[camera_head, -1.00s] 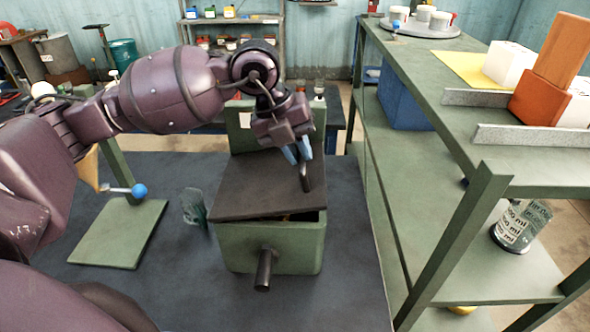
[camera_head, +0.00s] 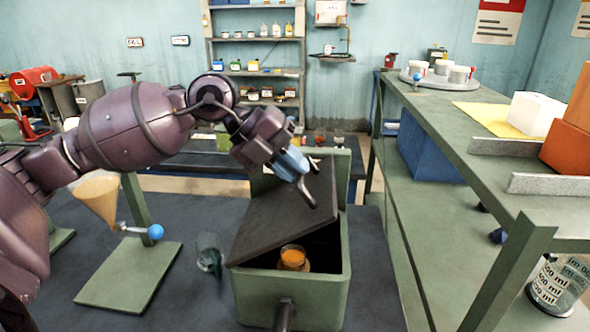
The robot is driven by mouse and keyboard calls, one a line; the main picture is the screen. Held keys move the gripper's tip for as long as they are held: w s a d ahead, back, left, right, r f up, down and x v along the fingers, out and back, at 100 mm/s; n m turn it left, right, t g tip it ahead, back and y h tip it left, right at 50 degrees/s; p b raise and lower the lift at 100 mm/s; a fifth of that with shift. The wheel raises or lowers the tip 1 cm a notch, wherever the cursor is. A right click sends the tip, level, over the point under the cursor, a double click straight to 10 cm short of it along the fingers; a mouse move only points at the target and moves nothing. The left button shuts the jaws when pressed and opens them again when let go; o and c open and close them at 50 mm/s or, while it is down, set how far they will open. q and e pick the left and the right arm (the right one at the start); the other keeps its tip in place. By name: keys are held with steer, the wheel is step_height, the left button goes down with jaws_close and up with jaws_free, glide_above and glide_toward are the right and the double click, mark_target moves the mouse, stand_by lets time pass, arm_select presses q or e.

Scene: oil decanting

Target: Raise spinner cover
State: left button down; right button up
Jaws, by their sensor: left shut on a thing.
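The spinner is a green box (camera_head: 300,298) on the dark table, with a crank handle at its front. Its dark cover (camera_head: 285,222) is tilted up, front edge raised, and the box is partly open. A jar with orange contents (camera_head: 293,258) shows inside. My left gripper (camera_head: 300,172), with blue fingertips, is shut on the cover's dark handle (camera_head: 309,190) at the cover's right side. The fingers partly hide the grip. My right gripper is not in view.
A glass beaker (camera_head: 208,254) stands left of the box. A green stand (camera_head: 130,270) with a funnel (camera_head: 97,198) and blue knob is farther left. A green shelf unit (camera_head: 465,150) rises close on the right.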

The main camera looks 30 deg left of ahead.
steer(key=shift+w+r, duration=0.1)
arm_select(q)
steer(key=c, duration=1.2)
jaws_free()
steer(key=shift+o, duration=0.5)
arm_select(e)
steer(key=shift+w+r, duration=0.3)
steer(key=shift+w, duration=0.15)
arm_select(q)
steer(key=v, duration=1)
steer(key=shift+a+r, duration=0.25)
steer(key=shift+a, duration=0.05)
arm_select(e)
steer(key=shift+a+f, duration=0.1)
arm_select(q)
steer(key=shift+s, duration=0.15)
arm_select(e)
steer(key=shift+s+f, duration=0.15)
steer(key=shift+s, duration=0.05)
